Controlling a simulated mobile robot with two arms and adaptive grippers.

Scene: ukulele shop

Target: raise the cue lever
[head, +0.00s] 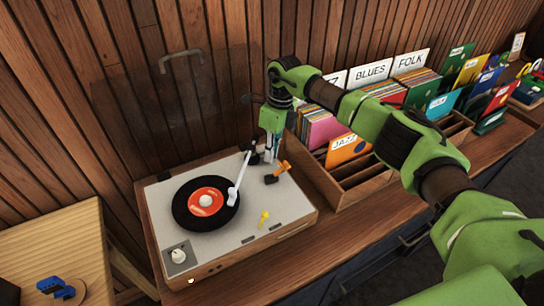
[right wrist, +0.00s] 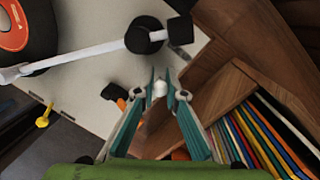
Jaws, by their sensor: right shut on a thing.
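The turntable (head: 292,205) stands on the wooden counter, with a black record (head: 184,213) on it. The white tonearm (head: 240,172) reaches over the record's right edge; I cannot tell whether its tip touches. My right gripper (head: 270,157) is at the back right of the turntable, beside the tonearm's pivot. In the right wrist view its fingers (right wrist: 159,90) are closed around a small white tip (right wrist: 159,87), seemingly the cue lever's end. The lever's shaft is hidden. The black pivot (right wrist: 145,35) lies just beyond the fingertips. My left gripper is out of view.
An orange lever (head: 283,168) sits close to my right gripper, and a yellow one (head: 264,217) nearer the front. A clear raised lid with a handle (head: 181,58) stands behind. A wooden record crate (head: 338,196) is close on the right. A wooden stool (head: 60,240) stands left.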

